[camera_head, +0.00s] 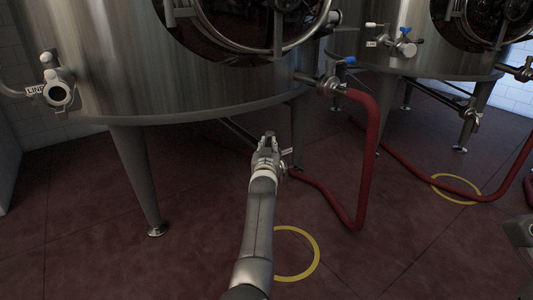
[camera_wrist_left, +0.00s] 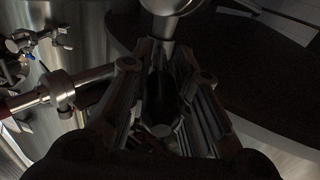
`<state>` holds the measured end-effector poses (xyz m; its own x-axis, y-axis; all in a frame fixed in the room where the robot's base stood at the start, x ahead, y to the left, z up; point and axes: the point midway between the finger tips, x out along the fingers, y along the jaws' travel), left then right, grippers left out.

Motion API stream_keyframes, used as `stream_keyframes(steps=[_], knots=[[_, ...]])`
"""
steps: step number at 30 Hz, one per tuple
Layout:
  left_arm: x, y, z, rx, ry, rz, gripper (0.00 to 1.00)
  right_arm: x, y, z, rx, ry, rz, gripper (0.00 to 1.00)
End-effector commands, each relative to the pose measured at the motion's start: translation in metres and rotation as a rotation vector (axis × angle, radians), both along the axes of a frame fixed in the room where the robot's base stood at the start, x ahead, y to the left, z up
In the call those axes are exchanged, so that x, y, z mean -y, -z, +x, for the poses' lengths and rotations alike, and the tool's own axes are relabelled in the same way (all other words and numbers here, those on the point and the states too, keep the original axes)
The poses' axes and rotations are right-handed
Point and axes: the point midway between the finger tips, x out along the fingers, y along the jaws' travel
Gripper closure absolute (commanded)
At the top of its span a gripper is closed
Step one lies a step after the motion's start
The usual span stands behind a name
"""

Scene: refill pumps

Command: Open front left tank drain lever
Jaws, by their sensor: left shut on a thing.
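The front left tank (camera_head: 190,75) is a large steel vessel on legs. My left gripper (camera_head: 268,142) reaches under its lower edge, beside a low pipe fitting with a small white tag (camera_head: 287,152). In the left wrist view the left gripper (camera_wrist_left: 162,100) is shut on a dark, rounded handle (camera_wrist_left: 160,112), which looks like the drain lever. A steel pipe (camera_wrist_left: 168,6) shows just beyond the fingertips. In the head view the gripper hides the lever, so its angle cannot be told.
A red hose (camera_head: 364,165) loops from a blue-handled valve (camera_head: 333,84) down to the low fitting, right of my arm. A tank leg (camera_head: 137,180) stands to the left. A second tank (camera_head: 415,55) is at the back right. The red floor (camera_head: 80,240) is clear at front left.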

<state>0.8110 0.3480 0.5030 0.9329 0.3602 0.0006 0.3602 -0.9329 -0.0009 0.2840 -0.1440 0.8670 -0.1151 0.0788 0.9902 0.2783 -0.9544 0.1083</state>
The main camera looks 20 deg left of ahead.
Motion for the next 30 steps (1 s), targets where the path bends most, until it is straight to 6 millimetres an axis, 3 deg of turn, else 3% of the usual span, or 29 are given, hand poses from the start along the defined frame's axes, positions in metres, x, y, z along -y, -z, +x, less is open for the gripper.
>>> stream_keyframes(steps=[14, 15, 20, 30], knots=[[0.0043, 0.003, 0.0021, -0.005, 0.003, -0.005, 1.0, -0.0004, -0.0008, -0.0005, 0.003, 0.0, -0.001, 0.09], [0.0043, 0.0031, 0.0021, -0.006, 0.003, -0.004, 0.77, -0.0004, -0.0008, -0.0005, 0.003, 0.0, -0.001, 0.09], [0.0033, 0.0026, 0.0019, -0.005, 0.002, -0.004, 0.57, -0.0005, -0.0008, -0.0005, 0.003, 0.0, -0.001, 0.09], [0.0011, -0.0023, 0.0017, -0.001, -0.002, -0.001, 0.57, 0.0004, -0.001, -0.0018, 0.008, 0.0, 0.0, 0.09]])
